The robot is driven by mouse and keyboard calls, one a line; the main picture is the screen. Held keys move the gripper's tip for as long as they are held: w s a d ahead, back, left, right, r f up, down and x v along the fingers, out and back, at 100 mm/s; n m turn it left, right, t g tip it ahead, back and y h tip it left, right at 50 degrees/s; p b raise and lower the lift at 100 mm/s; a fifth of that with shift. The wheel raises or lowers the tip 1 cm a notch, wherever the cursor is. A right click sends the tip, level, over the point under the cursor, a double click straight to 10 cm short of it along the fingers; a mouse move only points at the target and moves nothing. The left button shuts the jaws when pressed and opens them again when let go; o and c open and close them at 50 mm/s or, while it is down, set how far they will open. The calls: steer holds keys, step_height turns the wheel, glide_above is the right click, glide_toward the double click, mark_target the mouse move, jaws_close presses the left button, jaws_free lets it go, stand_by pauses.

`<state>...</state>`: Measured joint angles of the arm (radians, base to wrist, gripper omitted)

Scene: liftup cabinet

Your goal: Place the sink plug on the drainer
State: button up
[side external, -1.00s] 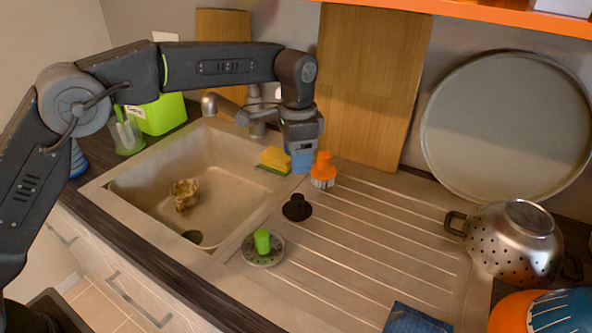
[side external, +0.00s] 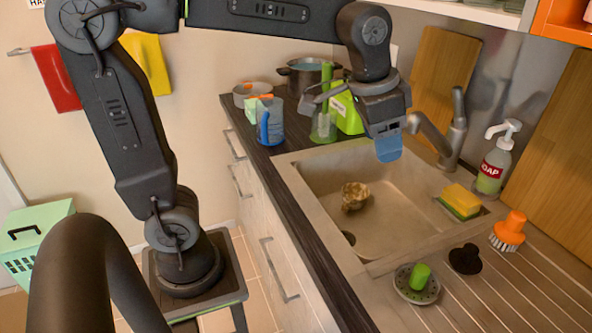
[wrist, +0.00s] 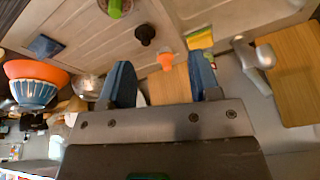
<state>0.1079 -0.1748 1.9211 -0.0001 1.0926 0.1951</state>
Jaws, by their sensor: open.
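A black plug-like piece with a knob (side external: 465,258) stands on the ribbed drainer (side external: 545,292), right of the sink (side external: 375,240). It also shows in the wrist view (wrist: 145,34). Beside it sits a round perforated metal disc with a green handle (side external: 417,283), near the sink's front right corner; its green handle is at the top of the wrist view (wrist: 116,8). My gripper (side external: 388,150) hangs above the sink area, well apart from both. In the wrist view its blue fingers (wrist: 160,70) are spread with nothing between them.
A crumpled brown lump (side external: 354,196) lies in the sink near the dark drain hole (side external: 349,238). A sponge (side external: 461,200), orange brush (side external: 509,232), soap bottle (side external: 496,160) and tap (side external: 450,130) stand along the back. Bowls (wrist: 35,82) lie beyond the drainer.

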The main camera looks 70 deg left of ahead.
steer(key=s+a+f+n+t, duration=0.1)
steer(key=s+a+f, duration=0.1)
steer(key=s, duration=0.4)
steer(key=s+a+f+n+t, duration=0.1)
steer(key=s+f+n, duration=0.1)
steer(key=s, duration=0.5)
steer(key=shift+s+a+f, duration=0.15)
steer(key=shift+a+f, duration=0.2)
steer(key=shift+f, duration=0.45)
